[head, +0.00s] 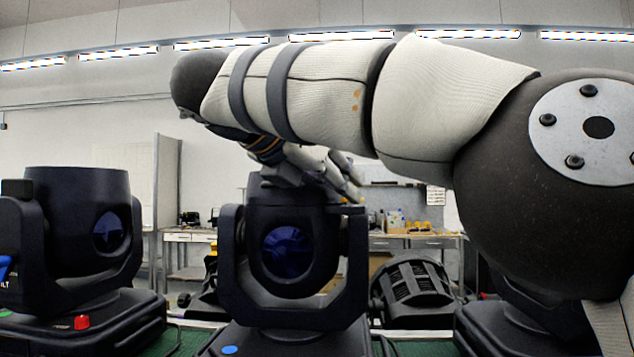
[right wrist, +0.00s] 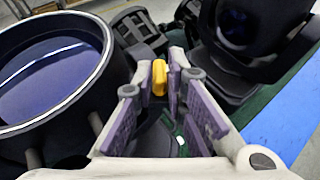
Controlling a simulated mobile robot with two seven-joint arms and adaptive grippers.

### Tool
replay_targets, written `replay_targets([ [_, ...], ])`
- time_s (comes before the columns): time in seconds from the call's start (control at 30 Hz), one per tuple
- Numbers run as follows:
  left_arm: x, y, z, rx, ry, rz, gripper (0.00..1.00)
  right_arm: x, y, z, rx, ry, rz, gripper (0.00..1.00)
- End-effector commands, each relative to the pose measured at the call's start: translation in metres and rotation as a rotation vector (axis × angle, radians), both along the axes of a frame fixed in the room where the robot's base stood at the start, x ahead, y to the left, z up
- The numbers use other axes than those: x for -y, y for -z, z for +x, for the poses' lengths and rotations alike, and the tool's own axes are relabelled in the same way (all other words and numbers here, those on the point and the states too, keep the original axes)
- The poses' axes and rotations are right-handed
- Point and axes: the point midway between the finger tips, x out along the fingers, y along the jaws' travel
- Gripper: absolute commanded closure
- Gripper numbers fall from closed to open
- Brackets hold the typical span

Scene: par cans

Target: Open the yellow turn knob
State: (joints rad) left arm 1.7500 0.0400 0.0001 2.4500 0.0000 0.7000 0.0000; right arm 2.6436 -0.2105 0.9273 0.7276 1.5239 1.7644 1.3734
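The yellow turn knob (right wrist: 159,77) shows in the right wrist view as a small rounded yellow piece, upright in the picture. My right gripper (right wrist: 161,88) has its purple-padded fingers apart, with the knob framed between their tips. A narrow gap seems to show beside the knob; I cannot tell how deep it is between the pads. In the head view my right gripper (head: 348,178) hangs from the arm crossing the picture, above the middle moving-head lamp (head: 290,253). The knob cannot be made out in the head view. My left gripper is not in view.
A black par can (head: 412,287) lies behind, right of the middle lamp. A large lens (right wrist: 45,80) is close left of the gripper in the right wrist view.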

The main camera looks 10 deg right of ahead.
Motion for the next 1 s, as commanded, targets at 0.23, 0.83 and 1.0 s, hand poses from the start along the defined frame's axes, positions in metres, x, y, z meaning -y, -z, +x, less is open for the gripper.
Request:
replay_targets([
  [0.23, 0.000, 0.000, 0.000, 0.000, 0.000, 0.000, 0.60, 0.000, 0.000, 0.000, -0.001, 0.001, -0.001, 0.72],
  [0.83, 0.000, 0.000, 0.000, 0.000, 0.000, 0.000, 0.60, -0.054, -0.027, -0.041, -0.001, -0.003, -0.001, 0.72],
  [1.0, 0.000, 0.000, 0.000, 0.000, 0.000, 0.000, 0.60, -0.054, -0.028, -0.043, -0.003, 0.001, -0.001, 0.72],
])
